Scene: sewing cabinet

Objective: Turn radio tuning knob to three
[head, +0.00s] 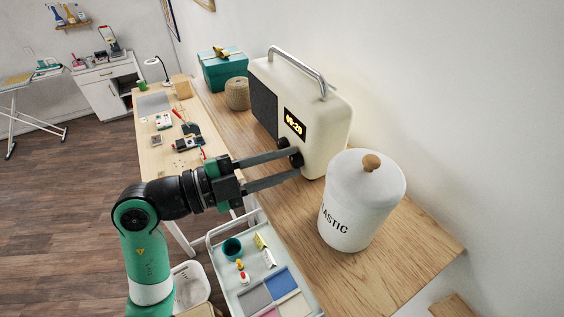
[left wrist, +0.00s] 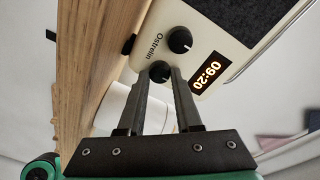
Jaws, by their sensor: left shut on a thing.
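The cream radio (head: 324,118) stands on the wooden cabinet top, with a metal handle on top and a dark speaker grille. Its lit display (head: 295,124) reads 09:20 in the left wrist view (left wrist: 207,73). Two black knobs sit beside the display. One knob (left wrist: 180,40) is free. The other knob (left wrist: 160,71) is between the fingertips of my left gripper (left wrist: 161,75), which is shut on it. In the head view my left gripper (head: 294,160) reaches the radio's front from the left. Knob markings are too small to read. My right gripper is not in view.
A white lidded canister (head: 361,205) stands close to the radio on the right. A woven basket (head: 237,94) and a teal gift box (head: 222,72) are behind it. A tray cart (head: 227,276) with small items is below my left arm. Bare wood lies around the canister.

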